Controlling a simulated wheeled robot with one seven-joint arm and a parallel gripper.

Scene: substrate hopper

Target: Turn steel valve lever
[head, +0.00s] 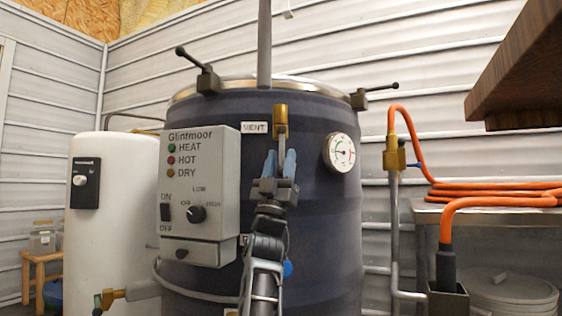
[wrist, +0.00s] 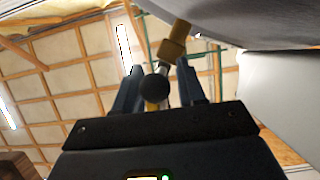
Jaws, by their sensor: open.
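The brass vent valve (head: 281,113) sits on the front of the dark drum, beside the VENT label. A steel lever (head: 282,132) shows on it, its lower part hidden by my gripper. My gripper (head: 281,160) is open just below the valve, fingers pointing up. In the wrist view, the brass valve body (wrist: 174,42) is beyond the fingertips. A short steel piece (wrist: 164,66) and a dark round knob (wrist: 155,88) appear between the open fingers of my gripper (wrist: 163,78). I cannot tell whether either finger touches them.
The drum (head: 325,220) carries a grey control box (head: 200,225) left of my arm and a round gauge (head: 341,152) to the right. A white tank (head: 115,215) stands left. An orange hose (head: 480,203) and brass fitting (head: 394,155) are at right, below a wooden overhang (head: 525,75).

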